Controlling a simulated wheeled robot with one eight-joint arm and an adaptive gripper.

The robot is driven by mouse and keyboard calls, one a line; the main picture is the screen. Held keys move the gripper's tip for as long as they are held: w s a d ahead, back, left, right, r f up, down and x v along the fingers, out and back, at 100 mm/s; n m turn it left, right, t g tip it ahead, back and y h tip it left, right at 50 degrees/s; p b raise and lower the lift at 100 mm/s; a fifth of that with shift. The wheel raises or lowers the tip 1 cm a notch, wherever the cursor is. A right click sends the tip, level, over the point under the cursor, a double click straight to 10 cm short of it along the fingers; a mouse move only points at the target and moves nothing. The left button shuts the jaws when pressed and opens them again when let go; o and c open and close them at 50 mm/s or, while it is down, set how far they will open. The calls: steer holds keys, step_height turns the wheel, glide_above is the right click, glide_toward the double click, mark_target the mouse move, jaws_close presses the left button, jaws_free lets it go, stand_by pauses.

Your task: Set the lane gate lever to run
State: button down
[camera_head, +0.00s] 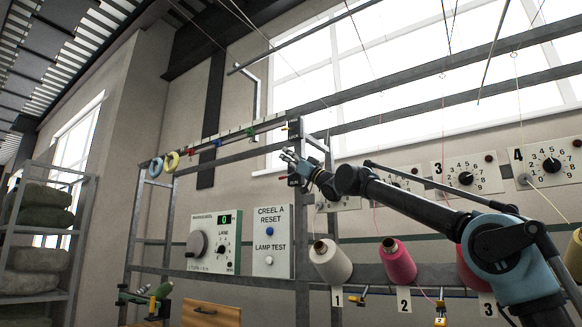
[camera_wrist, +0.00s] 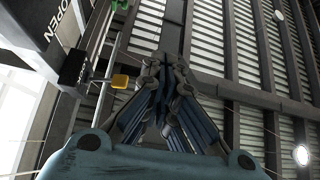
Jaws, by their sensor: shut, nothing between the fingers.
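My gripper (camera_head: 287,155) is raised at the top corner of the grey frame, its fingers pointing left. In the wrist view its fingers (camera_wrist: 163,75) are shut together with nothing between them. A small lever with a yellow end (camera_wrist: 120,81) stands just left of the fingertips, apart from them. It joins a black block (camera_wrist: 76,68) with pale lettering that I cannot read surely. A pale rail beside it carries the word OPEN (camera_wrist: 60,20). No RUN mark is readable. In the head view a small yellow piece (camera_head: 284,128) shows above my gripper; I cannot tell if it is the same lever.
A control panel (camera_head: 202,266) with a dial and green display stands lower left, beside a reset and lamp test panel (camera_head: 273,213). Yarn cones, white (camera_head: 330,262) and pink (camera_head: 399,262), sit below my arm. Numbered dial plates (camera_head: 466,178) line the wall.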

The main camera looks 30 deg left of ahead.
steer(key=w+v, duration=0.2)
steer(key=v, duration=0.8)
steer(key=shift+r, duration=0.25)
steer(key=shift+d, duration=0.2)
